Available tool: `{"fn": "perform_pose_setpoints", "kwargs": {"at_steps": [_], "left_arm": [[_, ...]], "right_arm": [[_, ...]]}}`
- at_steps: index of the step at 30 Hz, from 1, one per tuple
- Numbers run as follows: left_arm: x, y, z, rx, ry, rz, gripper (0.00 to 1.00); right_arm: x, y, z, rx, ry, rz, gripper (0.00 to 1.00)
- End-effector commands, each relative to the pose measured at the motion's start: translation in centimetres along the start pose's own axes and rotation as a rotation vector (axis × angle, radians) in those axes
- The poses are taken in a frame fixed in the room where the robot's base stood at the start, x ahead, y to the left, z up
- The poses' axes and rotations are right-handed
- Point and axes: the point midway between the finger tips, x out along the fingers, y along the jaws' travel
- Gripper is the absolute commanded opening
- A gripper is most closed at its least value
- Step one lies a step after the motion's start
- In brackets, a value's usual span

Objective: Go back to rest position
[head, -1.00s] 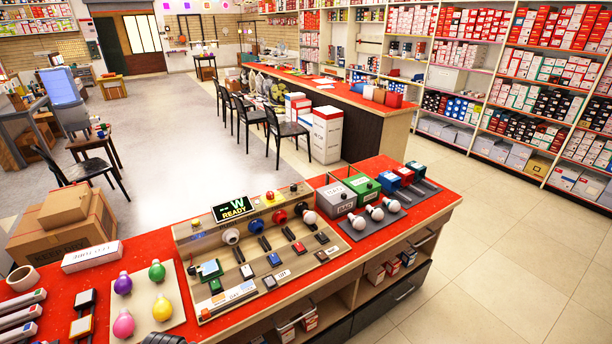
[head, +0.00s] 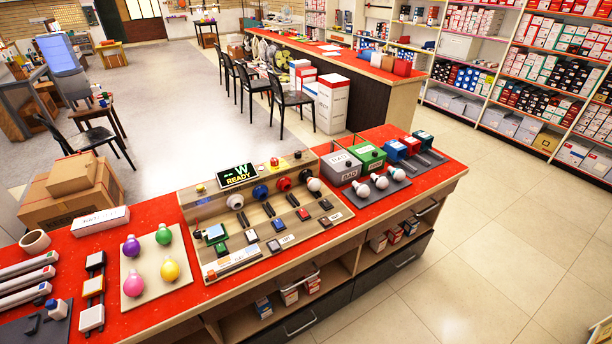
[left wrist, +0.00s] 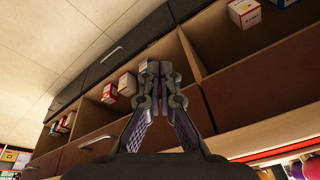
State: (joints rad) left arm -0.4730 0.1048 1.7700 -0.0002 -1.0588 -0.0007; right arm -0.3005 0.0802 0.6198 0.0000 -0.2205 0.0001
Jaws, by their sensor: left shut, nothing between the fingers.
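My left gripper (left wrist: 153,72) shows in the left wrist view. Its dark fingers come together at the tips, shut and empty. Behind it are the open shelves and drawers of the counter (left wrist: 105,105), and it appears apart from them. In the head view neither gripper shows. The red-topped counter (head: 150,220) there has no arm over it.
On the counter stand a wooden panel (head: 225,250) with a READY display (head: 238,176), a board with several coloured bulbs (head: 130,300), and boxes marked BAD (head: 342,168). Cardboard boxes (head: 70,200) stand behind it.

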Motion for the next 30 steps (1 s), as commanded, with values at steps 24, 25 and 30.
{"fn": "perform_pose_setpoints", "kwargs": {"at_steps": [24,25,30], "left_arm": [[18.7,1.6,26.1,-0.028,-0.137,0.013,0.00],[18.7,1.6,26.1,-0.028,-0.137,0.013,0.00],[18.7,1.6,26.1,-0.028,-0.137,0.013,0.00]], "right_arm": [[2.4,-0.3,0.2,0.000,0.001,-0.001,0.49],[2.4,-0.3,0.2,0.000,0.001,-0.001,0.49],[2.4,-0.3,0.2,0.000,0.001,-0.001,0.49]]}}
